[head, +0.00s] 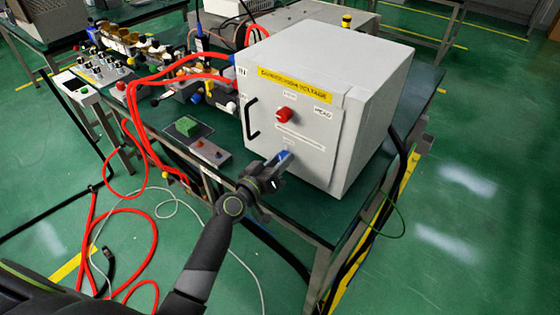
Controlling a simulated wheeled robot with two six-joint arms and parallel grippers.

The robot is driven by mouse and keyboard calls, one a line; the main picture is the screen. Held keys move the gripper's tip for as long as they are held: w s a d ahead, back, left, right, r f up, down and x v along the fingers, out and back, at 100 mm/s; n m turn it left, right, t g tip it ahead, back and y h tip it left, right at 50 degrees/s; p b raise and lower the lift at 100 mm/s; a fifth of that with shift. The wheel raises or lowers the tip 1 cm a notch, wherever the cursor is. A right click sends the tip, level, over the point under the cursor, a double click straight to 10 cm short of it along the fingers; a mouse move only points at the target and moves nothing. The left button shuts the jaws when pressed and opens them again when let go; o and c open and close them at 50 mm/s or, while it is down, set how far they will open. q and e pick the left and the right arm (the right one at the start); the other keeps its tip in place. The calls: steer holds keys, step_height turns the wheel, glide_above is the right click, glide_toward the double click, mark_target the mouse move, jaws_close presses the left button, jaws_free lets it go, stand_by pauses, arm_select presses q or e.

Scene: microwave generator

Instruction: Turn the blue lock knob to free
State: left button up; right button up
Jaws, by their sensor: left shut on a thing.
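The blue lock knob (284,157) is low on the front door of the white cabinet (345,70), and part of it is hidden by my gripper. My left gripper (276,168) is shut on the blue knob, coming in from the lower left. A red knob (285,114) sits above it on the same door. A black handle (252,119) is at the door's left side, and the door looks closed. The markings that would show the blue knob's setting are too small to read. My right gripper is not in view.
The cabinet stands on a dark green table (325,210). Red hoses (150,85) loop from the table to the floor. Open green floor (470,200) lies to the right.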

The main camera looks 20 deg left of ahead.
arm_select(q)
steer(key=n, duration=0.3)
steer(key=shift+n, duration=0.4)
steer(key=n, duration=0.3)
steer(key=shift+n, duration=0.3)
steer(key=n+p, duration=0.1)
steer(key=n, duration=0.2)
steer(key=shift+n, duration=0.3)
steer(key=shift+n+p, duration=0.55)
steer(key=shift+n, duration=1.65)
steer(key=o, duration=1)
